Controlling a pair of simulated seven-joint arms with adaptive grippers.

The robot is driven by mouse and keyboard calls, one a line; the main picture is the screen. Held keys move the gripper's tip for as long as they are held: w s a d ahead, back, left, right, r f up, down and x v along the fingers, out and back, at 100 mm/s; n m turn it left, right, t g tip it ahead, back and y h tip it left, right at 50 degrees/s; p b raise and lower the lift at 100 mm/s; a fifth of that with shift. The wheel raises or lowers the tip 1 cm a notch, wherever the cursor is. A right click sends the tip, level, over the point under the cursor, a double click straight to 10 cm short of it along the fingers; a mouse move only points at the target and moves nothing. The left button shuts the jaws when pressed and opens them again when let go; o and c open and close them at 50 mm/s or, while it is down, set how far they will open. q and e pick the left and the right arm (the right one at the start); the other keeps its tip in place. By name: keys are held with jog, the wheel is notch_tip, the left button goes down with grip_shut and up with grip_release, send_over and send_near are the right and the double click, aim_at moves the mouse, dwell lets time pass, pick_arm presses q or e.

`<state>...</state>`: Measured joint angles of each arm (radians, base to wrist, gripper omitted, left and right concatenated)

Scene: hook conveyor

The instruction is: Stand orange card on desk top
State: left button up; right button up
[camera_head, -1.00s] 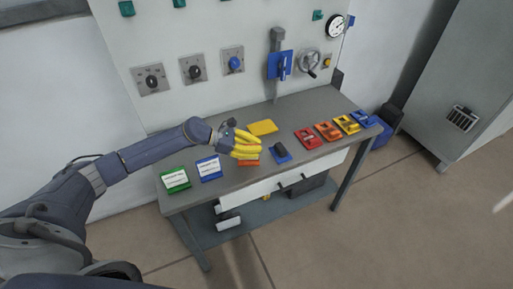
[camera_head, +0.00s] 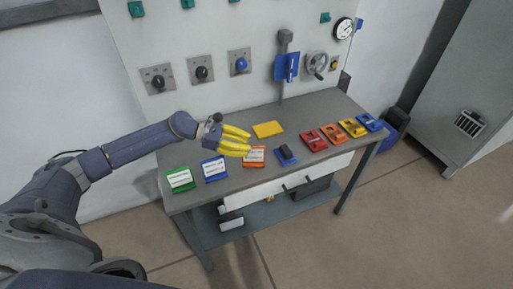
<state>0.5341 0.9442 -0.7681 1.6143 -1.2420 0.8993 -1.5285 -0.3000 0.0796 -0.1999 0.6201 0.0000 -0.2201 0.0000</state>
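The orange card (camera_head: 255,157) with a white label stands tilted back on the grey desk top (camera_head: 290,113). Its labelled face shows, much like the green card (camera_head: 180,179) and blue card (camera_head: 214,169) to its left. My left gripper (camera_head: 249,144) has yellow fingers spread apart and empty. Its fingertips are just left of and above the orange card in the picture; whether they still touch it I cannot tell. My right gripper is out of view.
A yellow flat piece (camera_head: 268,129) lies behind the orange card. A blue piece with a dark block (camera_head: 286,154) sits to its right. Several coloured holders, among them a red one (camera_head: 314,141), line the right end. Switches and a gauge (camera_head: 343,28) are on the back panel.

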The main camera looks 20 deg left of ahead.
pick_arm(q)
jog(key=shift+v, duration=2.85)
